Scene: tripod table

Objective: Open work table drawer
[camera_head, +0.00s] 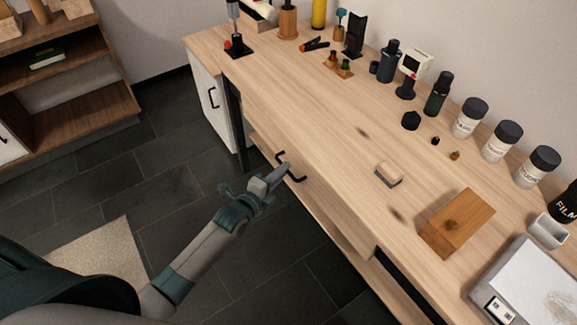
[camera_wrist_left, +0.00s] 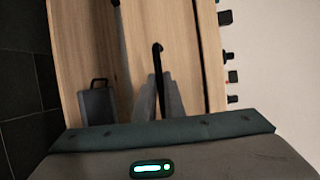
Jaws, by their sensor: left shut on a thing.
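The work table (camera_head: 300,110) has a pale wood top. Its drawer (camera_head: 325,205) has a pale wood front with a black bar handle (camera_head: 297,177). My left gripper (camera_head: 281,172) reaches in from the lower left and is shut on this handle. In the left wrist view, the dark handle (camera_wrist_left: 157,58) runs up from between the grey fingers of my left gripper (camera_wrist_left: 158,92). The fingers hide part of the handle. I cannot tell for sure whether the drawer stands slightly out. My right gripper is not in view.
The table top holds a wooden block (camera_head: 458,222), a small brush-like block (camera_head: 388,174), several jars and bottles along the wall, and a grey tray (camera_head: 480,285). A white cabinet door (camera_head: 212,100) is left of the drawer. Dark tiled floor (camera_head: 150,170) is free before the table.

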